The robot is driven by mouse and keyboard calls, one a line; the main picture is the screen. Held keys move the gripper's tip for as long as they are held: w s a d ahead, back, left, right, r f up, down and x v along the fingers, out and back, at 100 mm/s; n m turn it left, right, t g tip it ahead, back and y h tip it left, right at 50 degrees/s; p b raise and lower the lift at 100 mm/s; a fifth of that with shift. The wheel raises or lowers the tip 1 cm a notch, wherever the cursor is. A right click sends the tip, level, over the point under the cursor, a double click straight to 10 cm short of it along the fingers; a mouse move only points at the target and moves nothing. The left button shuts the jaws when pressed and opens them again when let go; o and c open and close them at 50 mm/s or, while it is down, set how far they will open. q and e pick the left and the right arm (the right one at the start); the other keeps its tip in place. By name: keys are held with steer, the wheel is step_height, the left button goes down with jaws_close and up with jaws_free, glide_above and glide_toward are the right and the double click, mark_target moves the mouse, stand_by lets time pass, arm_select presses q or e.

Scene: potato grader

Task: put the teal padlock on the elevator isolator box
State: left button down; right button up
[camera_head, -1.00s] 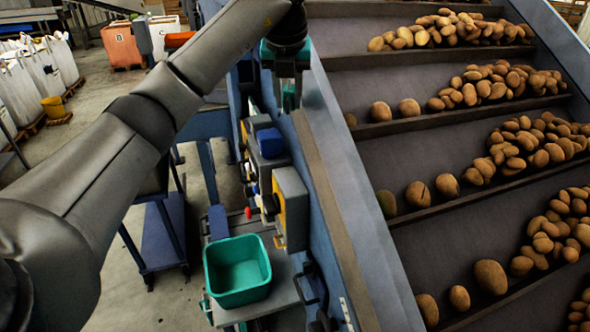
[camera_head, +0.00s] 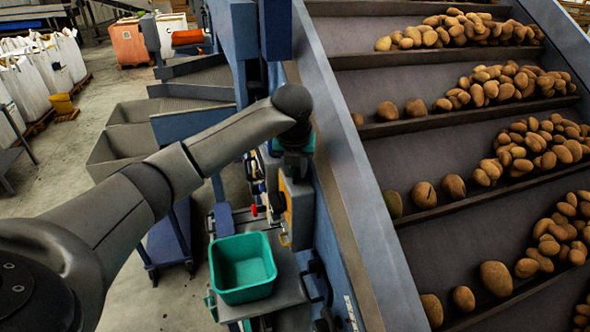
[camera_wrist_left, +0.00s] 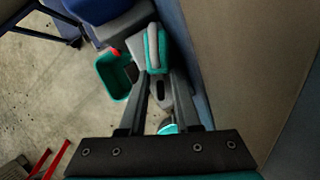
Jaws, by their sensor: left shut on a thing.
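My left gripper (camera_head: 293,165) hangs beside the blue frame of the potato elevator, over the row of isolator boxes. In the left wrist view its two fingers (camera_wrist_left: 158,78) are closed on the teal padlock (camera_wrist_left: 154,50), which shows a grey shackle part. In the head view the padlock cannot be told apart from the teal wrist. A grey isolator box with a yellow face (camera_head: 298,212) is on the frame just below the gripper. I cannot read which box is the elevator's. My right gripper is not in view.
A teal bin (camera_head: 243,268) stands on a grey shelf below the boxes; it also shows in the left wrist view (camera_wrist_left: 113,77). The sloping elevator with potatoes (camera_head: 460,150) fills the right side. White sacks (camera_head: 40,75) stand far left. The floor between is mostly clear.

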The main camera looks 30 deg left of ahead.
arm_select(q)
steer(key=shift+f, duration=0.25)
steer(key=c, duration=0.9)
jaws_free()
steer(key=shift+r, duration=0.1)
steer(key=v, duration=1.2)
